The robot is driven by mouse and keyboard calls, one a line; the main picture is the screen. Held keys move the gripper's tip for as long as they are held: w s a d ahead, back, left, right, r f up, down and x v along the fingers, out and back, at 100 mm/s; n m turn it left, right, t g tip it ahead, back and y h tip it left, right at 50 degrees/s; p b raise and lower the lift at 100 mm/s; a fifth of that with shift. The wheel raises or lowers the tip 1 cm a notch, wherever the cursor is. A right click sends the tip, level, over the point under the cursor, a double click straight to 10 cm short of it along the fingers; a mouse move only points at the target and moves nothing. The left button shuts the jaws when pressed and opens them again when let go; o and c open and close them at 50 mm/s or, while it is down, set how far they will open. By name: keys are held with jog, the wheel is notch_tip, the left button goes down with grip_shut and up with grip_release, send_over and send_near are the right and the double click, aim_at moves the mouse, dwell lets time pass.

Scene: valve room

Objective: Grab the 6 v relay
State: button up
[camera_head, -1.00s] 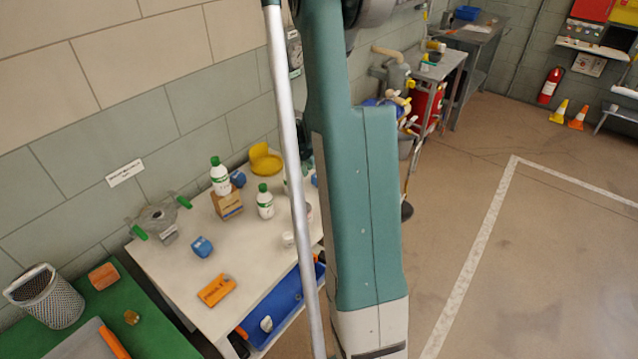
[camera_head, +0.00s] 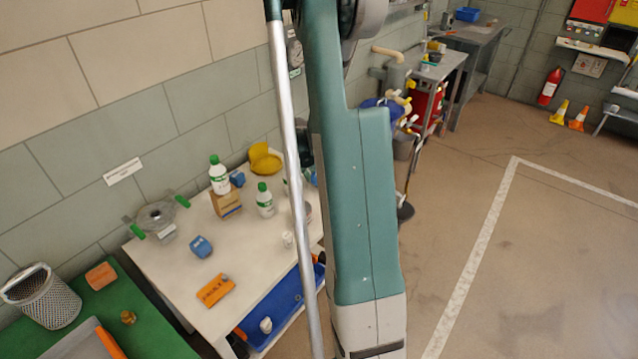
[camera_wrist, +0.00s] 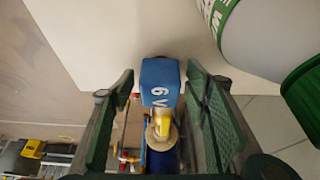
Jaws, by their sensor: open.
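In the wrist view a blue block-shaped relay (camera_wrist: 160,80) marked "6 V" sits between the two green fingers of my gripper (camera_wrist: 159,88). The fingers are open, and a gap shows on each side of the relay. In the head view my arm hides the gripper. Blue blocks show there on the white table (camera_head: 160,275): one at the front (camera_head: 201,247), one at the back (camera_head: 237,178) and a part of one beside my arm (camera_head: 312,177). Their markings are too small to read in that view.
A white bottle with green (camera_wrist: 265,30) is close to the right of my gripper in the wrist view. On the table stand white bottles (camera_head: 219,176), a cardboard box (camera_head: 226,204), an orange box (camera_head: 215,290) and a yellow holder (camera_head: 264,160). A blue bin (camera_head: 280,308) is below.

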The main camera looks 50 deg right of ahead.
dwell(0.5)
jog(key=c, duration=1)
jog(key=shift+r, duration=0.15)
jog(key=shift+r+p, duration=1.25)
jog(key=shift+r, duration=3.6)
